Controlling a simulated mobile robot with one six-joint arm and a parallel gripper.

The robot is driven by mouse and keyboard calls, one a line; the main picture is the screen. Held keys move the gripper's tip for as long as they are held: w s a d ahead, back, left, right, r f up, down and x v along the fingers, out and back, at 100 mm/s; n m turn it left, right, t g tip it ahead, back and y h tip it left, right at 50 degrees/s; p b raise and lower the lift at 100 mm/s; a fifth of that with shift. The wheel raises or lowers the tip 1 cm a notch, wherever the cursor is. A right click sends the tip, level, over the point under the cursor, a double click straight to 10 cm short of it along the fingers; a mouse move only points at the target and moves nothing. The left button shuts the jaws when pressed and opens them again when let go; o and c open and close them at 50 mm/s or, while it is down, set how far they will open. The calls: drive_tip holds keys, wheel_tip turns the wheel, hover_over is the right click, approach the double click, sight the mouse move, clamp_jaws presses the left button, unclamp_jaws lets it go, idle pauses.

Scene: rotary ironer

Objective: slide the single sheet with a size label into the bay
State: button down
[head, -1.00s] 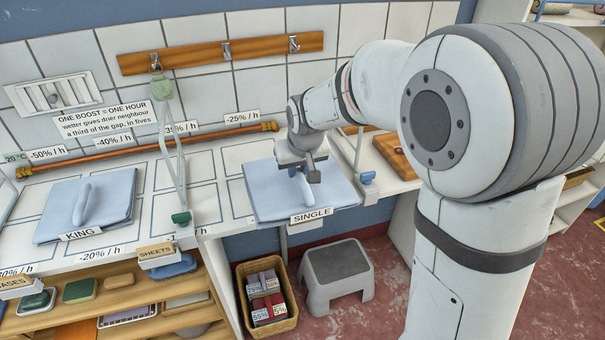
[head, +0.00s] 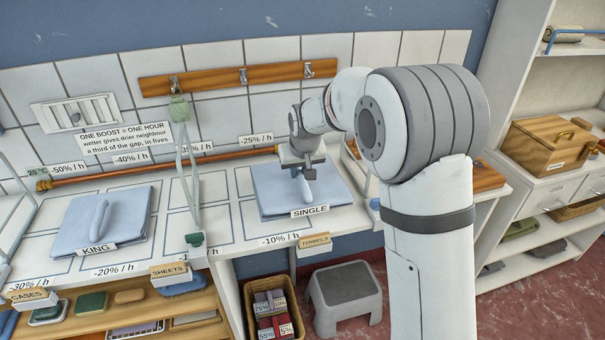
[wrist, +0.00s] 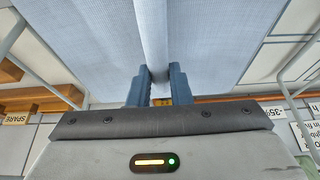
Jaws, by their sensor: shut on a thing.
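The single sheet (head: 272,199) is a pale blue folded pad with a raised roll on top and a SINGLE label (head: 309,211) on its front edge. It sits over the marked bays at the right part of the white counter. My gripper (head: 302,170) is above it, shut on its roll. In the wrist view my blue fingers (wrist: 159,90) stand on both sides of the roll, and the sheet (wrist: 210,40) fills the upper picture. The bay outline under the sheet is mostly hidden. I cannot tell whether the sheet touches the counter.
A similar sheet labelled KING (head: 125,218) lies on the left of the counter. A -10% / h label (head: 279,240) is on the front edge. A grey stool (head: 346,292) and a basket (head: 270,299) stand below.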

drive_tip(key=w, duration=0.2)
drive_tip(key=w+a+p, duration=0.1)
drive_tip(key=w, duration=0.1)
drive_tip(key=shift+a+r, duration=0.1)
drive_tip(key=shift+w+a+f, duration=0.2)
drive_tip(key=shift+w+f, duration=0.35)
drive_tip(key=shift+w, duration=0.05)
drive_tip(key=shift+b+x, duration=1.05)
drive_tip(key=shift+x, duration=1.3)
drive_tip(key=shift+s, duration=0.1)
drive_tip(key=shift+f, duration=0.35)
drive_tip(key=c, duration=1.3)
unclamp_jaws()
drive_tip(key=shift+o, duration=0.2)
